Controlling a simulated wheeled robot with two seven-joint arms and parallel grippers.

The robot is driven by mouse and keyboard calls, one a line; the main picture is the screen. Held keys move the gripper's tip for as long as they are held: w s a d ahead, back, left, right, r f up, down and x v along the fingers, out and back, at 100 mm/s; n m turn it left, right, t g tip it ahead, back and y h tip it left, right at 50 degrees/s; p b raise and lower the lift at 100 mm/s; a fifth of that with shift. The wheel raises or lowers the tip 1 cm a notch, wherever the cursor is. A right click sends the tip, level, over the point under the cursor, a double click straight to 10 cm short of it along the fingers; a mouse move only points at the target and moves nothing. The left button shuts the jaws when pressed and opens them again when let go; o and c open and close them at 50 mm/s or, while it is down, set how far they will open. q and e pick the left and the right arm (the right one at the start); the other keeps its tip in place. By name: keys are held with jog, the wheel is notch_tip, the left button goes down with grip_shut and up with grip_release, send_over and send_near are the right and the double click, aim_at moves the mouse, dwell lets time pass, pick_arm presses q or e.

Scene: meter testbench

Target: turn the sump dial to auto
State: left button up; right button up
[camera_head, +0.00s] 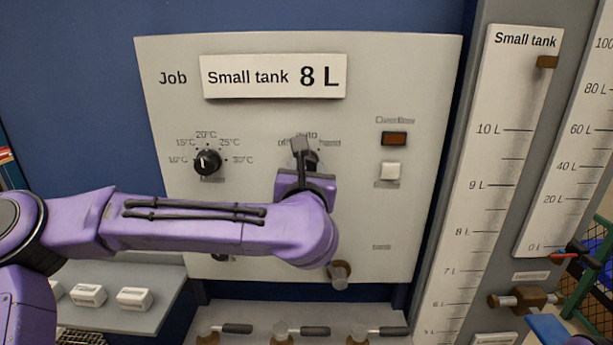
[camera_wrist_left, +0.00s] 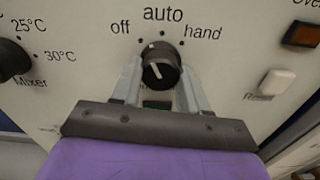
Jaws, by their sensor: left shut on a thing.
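The sump dial (camera_wrist_left: 160,66) is a round black knob with a white pointer line. The labels off, auto and hand stand above it on the panel. In the left wrist view the pointer leans up and left, on the off side of auto. My left gripper (camera_wrist_left: 161,88) has one grey finger on each side of the knob and is shut on it. In the head view my left gripper (camera_head: 301,150) covers much of the dial (camera_head: 312,159) and partly hides its labels. My right gripper is not in view.
The mixer dial (camera_head: 207,162) sits left on the panel (camera_head: 400,70). An amber lamp (camera_head: 394,138) and a white button (camera_head: 390,171) are to the right. Valves with dark handles (camera_head: 315,331) stand below. A tank gauge (camera_head: 490,150) rises at right.

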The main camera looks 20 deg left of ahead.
pick_arm(q)
jog(key=m, duration=0.2)
jog(key=shift+m+b, duration=0.3)
jog(key=shift+b, duration=0.05)
jog(key=shift+m, duration=1.2)
jog(key=o, duration=1.1)
jog(key=shift+c, duration=0.2)
jog(key=b+v, duration=0.5)
jog(key=v, duration=0.5)
jog(key=shift+s, duration=0.3)
